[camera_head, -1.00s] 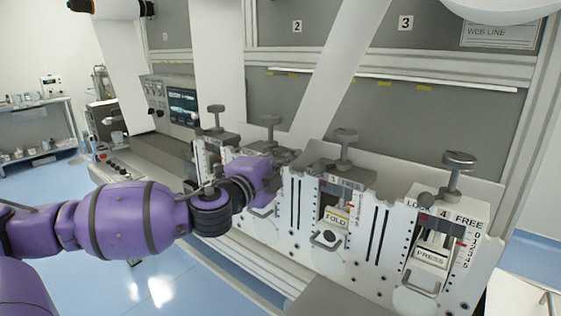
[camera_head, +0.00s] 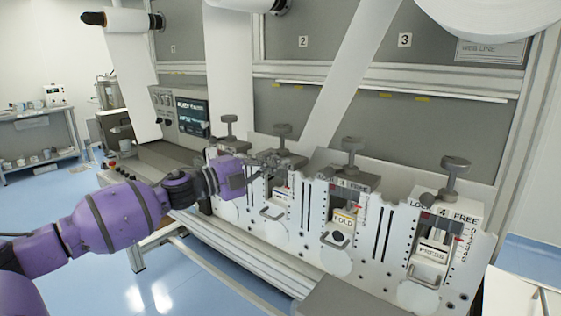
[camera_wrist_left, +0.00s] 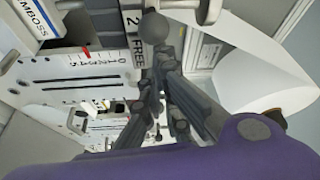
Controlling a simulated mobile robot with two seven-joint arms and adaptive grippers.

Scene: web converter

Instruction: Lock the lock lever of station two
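Station two (camera_head: 283,160) is the second unit from the left in the row, with a grey T-handle (camera_head: 282,131) on top. My left gripper (camera_head: 262,163) is at the upper left of this unit and hides part of its face. In the left wrist view, the "2 FREE" label (camera_wrist_left: 133,45) shows beside the round dark knob (camera_wrist_left: 153,27) of the lock lever. The dark fingers of my left gripper (camera_wrist_left: 166,72) come together just below the knob. Their tips look close together; contact with the lever is unclear. My right gripper is out of view.
Stations three (camera_head: 345,215) and four (camera_head: 445,240), with their own levers and handles, stand to the right. A slanted white web (camera_head: 355,75) passes behind the row. A control screen (camera_head: 192,115) is at the left. Blue floor (camera_head: 190,270) lies open in front.

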